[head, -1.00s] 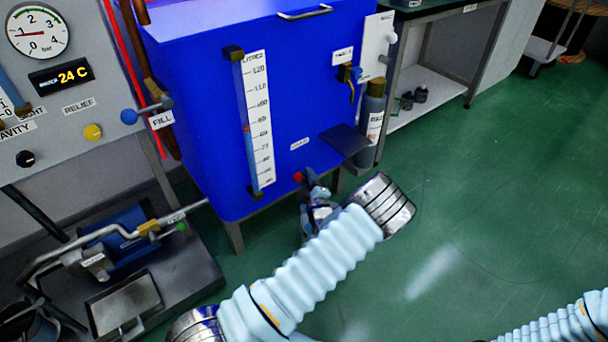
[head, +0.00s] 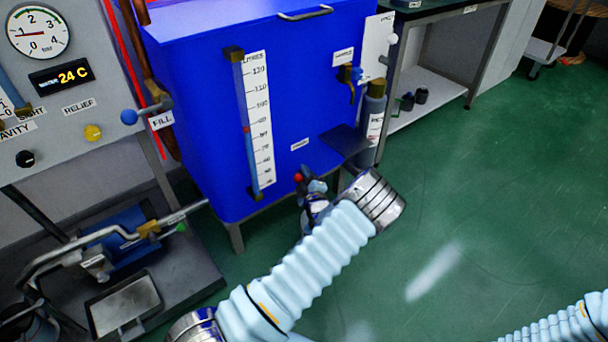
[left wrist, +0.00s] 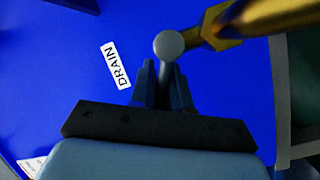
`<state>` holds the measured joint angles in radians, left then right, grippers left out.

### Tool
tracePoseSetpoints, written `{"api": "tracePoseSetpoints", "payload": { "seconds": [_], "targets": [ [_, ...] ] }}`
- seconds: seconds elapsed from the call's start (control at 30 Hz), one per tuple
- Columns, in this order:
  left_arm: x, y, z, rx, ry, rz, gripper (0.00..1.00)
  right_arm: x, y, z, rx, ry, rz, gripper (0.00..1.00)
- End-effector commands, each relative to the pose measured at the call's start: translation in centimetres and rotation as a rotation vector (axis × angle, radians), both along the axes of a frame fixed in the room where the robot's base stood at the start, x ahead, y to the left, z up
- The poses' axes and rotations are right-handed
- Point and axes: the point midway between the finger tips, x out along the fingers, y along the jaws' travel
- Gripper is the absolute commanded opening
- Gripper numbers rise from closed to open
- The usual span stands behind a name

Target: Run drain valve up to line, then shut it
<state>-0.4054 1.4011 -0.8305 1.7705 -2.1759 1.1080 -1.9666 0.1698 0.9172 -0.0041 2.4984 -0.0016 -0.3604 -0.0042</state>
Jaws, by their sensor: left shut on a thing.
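The blue tank (head: 210,110) carries a white LITRES scale (head: 259,115) with a sight tube beside it and a small red mark partway up. The water level in the tube is hard to read. My left gripper (head: 312,188) is at the tank's lower front, below a small white label. In the left wrist view the DRAIN label (left wrist: 116,66) is left of my fingers. There my left gripper (left wrist: 166,78) is shut on the drain valve handle (left wrist: 168,45), whose round end shows between the fingertips. Brass valve parts (left wrist: 230,22) show at upper right. My right gripper is out of view.
A panel with a pressure gauge (head: 38,32) and a 24 C display (head: 60,76) stands left. Green floor (head: 500,190) is open at right.

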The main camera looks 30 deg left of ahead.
Motion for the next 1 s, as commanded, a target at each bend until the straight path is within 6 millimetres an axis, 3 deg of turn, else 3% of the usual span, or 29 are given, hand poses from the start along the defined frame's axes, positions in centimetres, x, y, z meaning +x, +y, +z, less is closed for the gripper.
{"api": "tracePoseSetpoints", "payload": {
  "seconds": [0.37, 1.0],
  "targets": [
    [0.0, -0.1, -0.5, -0.023, -0.053, -0.001, 0.00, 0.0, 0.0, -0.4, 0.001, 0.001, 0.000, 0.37],
    [0.3, -0.2, -1.9, -0.177, -0.423, -0.001, 0.00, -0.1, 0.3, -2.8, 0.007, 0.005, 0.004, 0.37]
  ]
}}
